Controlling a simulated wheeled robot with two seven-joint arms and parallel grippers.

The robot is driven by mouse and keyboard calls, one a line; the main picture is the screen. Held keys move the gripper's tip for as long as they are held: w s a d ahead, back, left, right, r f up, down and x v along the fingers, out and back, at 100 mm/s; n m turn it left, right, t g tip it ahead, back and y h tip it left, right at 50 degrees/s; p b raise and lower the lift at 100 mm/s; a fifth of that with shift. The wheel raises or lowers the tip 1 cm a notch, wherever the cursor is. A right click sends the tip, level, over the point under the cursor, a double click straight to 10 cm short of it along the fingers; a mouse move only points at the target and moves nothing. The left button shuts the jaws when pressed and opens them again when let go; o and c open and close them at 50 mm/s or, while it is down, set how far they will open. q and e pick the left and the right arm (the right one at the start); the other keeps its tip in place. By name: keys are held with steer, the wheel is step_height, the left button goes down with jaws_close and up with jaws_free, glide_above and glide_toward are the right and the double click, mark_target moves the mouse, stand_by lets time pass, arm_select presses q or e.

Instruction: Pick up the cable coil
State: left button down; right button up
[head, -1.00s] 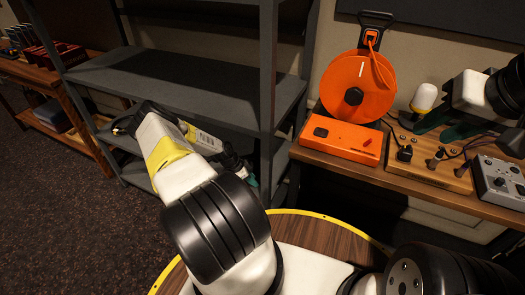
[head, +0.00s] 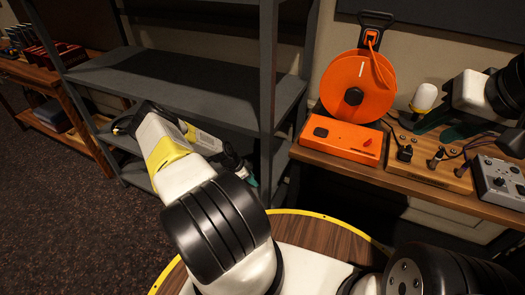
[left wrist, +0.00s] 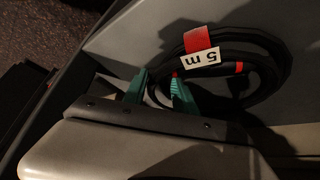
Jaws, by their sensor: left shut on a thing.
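The cable coil (left wrist: 255,65) is a bundle of black cable with a red band and a white "5 m" tag. In the left wrist view it lies against or just above a grey surface. My left gripper (left wrist: 160,92) has green fingers closed on the near left side of the coil. In the head view my left gripper (head: 248,176) is beside the lower part of the grey shelf, and the coil is mostly hidden or too dark to make out. My right gripper (head: 447,125) has its dark green fingers apart above the desk at right, empty.
The grey shelf unit (head: 190,85) has an upright post close to my left arm. On the wooden desk stand an orange reel (head: 355,88), an orange box (head: 342,138), a board with plugs (head: 425,168) and a grey mixer (head: 500,182). Dark floor lies left.

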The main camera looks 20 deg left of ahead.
arm_select(q)
steer(key=shift+a+r, duration=0.1)
steer(key=shift+r, duration=0.05)
steer(key=shift+r, duration=0.55)
steer(key=shift+v, duration=1.2)
steer(key=s+a, duration=1)
steer(key=a, duration=0.2)
steer(key=shift+s+a, duration=0.35)
steer(key=shift+s, duration=0.05)
